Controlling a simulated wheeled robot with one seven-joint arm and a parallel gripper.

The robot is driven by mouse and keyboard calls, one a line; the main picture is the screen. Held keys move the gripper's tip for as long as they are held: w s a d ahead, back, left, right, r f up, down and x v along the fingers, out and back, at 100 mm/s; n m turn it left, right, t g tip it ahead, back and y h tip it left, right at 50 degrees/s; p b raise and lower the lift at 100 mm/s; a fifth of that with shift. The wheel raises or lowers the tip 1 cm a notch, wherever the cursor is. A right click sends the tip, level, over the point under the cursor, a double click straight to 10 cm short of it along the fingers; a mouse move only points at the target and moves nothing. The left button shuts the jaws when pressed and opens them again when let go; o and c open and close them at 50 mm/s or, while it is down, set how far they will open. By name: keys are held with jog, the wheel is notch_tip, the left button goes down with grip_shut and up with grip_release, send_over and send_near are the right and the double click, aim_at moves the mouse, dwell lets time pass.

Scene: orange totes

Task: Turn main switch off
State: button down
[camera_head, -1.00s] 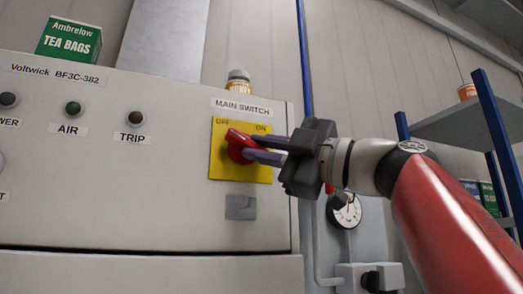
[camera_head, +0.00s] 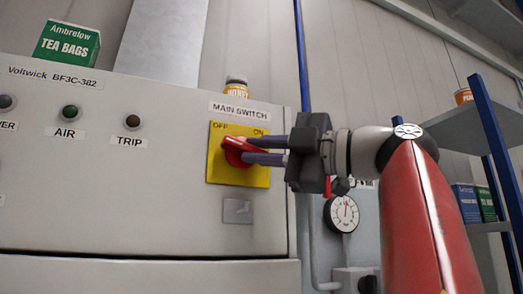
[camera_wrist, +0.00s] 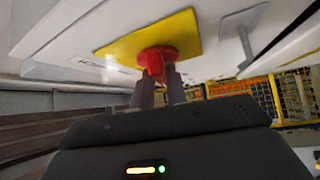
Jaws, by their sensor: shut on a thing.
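The main switch is a red rotary knob (camera_head: 236,152) on a yellow plate (camera_head: 222,174), under a MAIN SWITCH label (camera_head: 240,110). OFF is printed at the plate's upper left and ON at its upper right. The knob's handle slants, and its end with a pale mark lies at the upper left, toward OFF. My gripper (camera_head: 254,151) reaches in from the right, shut on the knob's handle with one finger above and one below. In the wrist view the red knob (camera_wrist: 157,58) sits between the fingertips, which partly hide it.
A grey latch-like plate (camera_head: 238,211) is below the switch. Lamps labelled AIR (camera_head: 71,112) and TRIP (camera_head: 132,122) are to the left. A tea box (camera_head: 68,44) and a small jar (camera_head: 236,86) stand on the cabinet. A gauge (camera_head: 343,213) and blue-post shelving (camera_head: 490,125) are to the right.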

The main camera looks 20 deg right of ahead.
jog(key=c, duration=1.4)
grip_release()
jog(key=shift+a, duration=0.1)
jog(key=v, duration=0.8)
